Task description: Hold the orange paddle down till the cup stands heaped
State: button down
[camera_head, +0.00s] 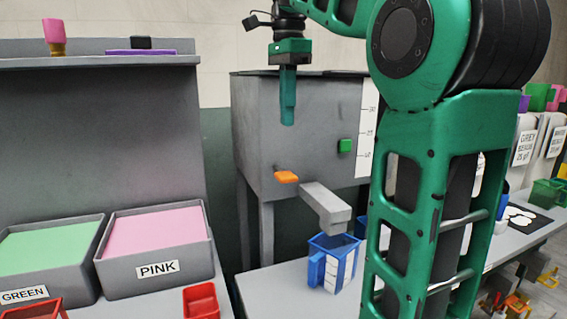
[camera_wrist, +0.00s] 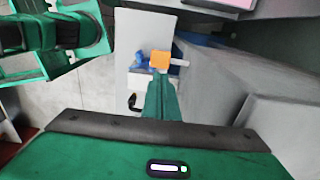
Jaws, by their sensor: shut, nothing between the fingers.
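The orange paddle (camera_head: 286,176) sticks out from the front of the grey dispenser (camera_head: 300,140), left of its spout (camera_head: 327,208). A blue cup (camera_head: 334,264) with a handle and white marked strips stands upright on the bench under the spout. I see no heap above its rim; its inside is mostly hidden. My gripper (camera_head: 287,122) points down, fingers together and empty, above the paddle and apart from it in the head view. In the wrist view the fingertips (camera_wrist: 161,82) line up with the paddle (camera_wrist: 160,60), with the gap hard to judge.
A green button (camera_head: 344,146) and a white scale strip (camera_head: 367,130) are on the dispenser. Bins labelled GREEN (camera_head: 50,250) and PINK (camera_head: 155,240) stand at left, near a red cup (camera_head: 201,301). My arm blocks much of the right side.

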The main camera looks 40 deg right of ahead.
aim_at(287, 175)
notch_tip(287, 175, down, 12)
jog(key=shift+r, duration=0.2)
dwell(0.5)
jog(key=shift+s+f, duration=0.1)
jog(key=shift+f, duration=1.5)
dwell(0.4)
dwell(3.9)
